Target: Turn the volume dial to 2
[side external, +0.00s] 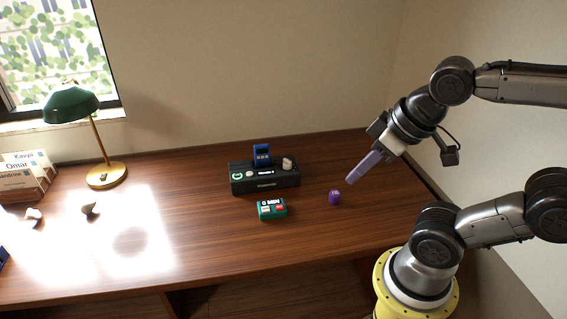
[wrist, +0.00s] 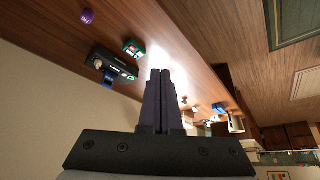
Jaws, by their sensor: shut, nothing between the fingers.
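A black radio-like box (side external: 264,185) stands on the desk with a small lit display, a round pale knob at its left and a larger beige knob (side external: 287,163) on its top right. A blue device (side external: 261,153) stands upright on its top. The box also shows at the upper left of the wrist view (wrist: 115,63). I cannot read the dial's setting. My gripper (side external: 350,181) has purple-grey fingers, shut and empty, in the air to the right of the box and apart from it. The shut fingers also show in the wrist view (wrist: 160,74).
A purple die-like cube (side external: 334,197) lies below my gripper. A green lamp (side external: 72,104), name cards (side external: 27,175) and small items stand at left. Desk (side external: 200,250) front is clear.

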